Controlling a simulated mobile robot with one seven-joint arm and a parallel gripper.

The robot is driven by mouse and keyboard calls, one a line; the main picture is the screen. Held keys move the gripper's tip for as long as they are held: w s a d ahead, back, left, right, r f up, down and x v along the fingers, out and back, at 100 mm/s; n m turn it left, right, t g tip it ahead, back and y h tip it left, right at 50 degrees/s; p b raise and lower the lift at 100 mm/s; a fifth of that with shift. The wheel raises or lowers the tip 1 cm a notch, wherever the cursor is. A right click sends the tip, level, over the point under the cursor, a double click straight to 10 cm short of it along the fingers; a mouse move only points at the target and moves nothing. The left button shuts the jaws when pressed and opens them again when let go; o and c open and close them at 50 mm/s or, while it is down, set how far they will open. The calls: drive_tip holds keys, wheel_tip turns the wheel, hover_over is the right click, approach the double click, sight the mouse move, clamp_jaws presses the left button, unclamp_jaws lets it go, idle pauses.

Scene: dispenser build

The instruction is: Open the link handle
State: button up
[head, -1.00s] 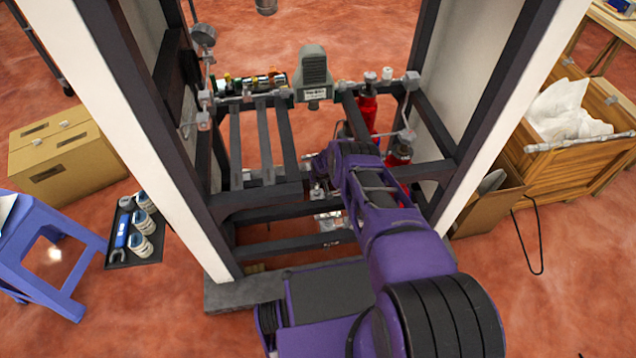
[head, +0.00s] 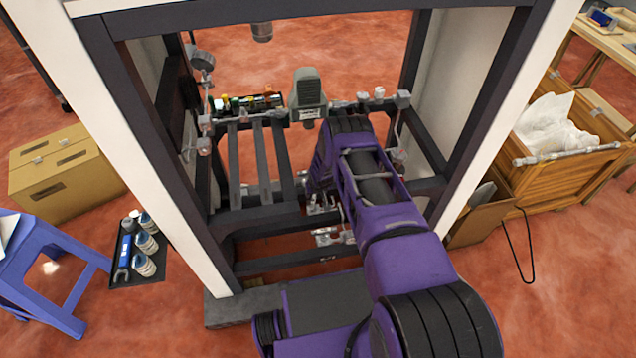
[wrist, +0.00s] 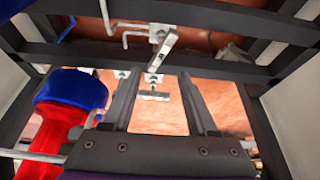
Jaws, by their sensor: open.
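My gripper (wrist: 157,76) is open in the wrist view, its two dark fingers pointing up the picture with a gap between them. A silver lever (wrist: 163,48), which looks like the link handle, sits just beyond the fingertips, slanting down from a bracket on a dark crossbar. It appears apart from both fingers. A second silver fitting (wrist: 152,95) shows through the gap between the fingers. In the head view silver fittings (head: 326,237) show low in the frame beside my purple arm. My arm hides the fingers there.
A dark rack frame (head: 262,220) with white side panels surrounds my arm closely. In the wrist view a red and blue cylinder (wrist: 72,92) stands close left of the fingers. A grey box-shaped device (head: 307,92) sits on the rack. A blue stool (head: 50,270) stands left.

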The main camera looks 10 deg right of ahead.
drive_tip(key=p+v, duration=0.1)
drive_tip(key=v, duration=0.8)
drive_tip(key=shift+p, duration=0.35)
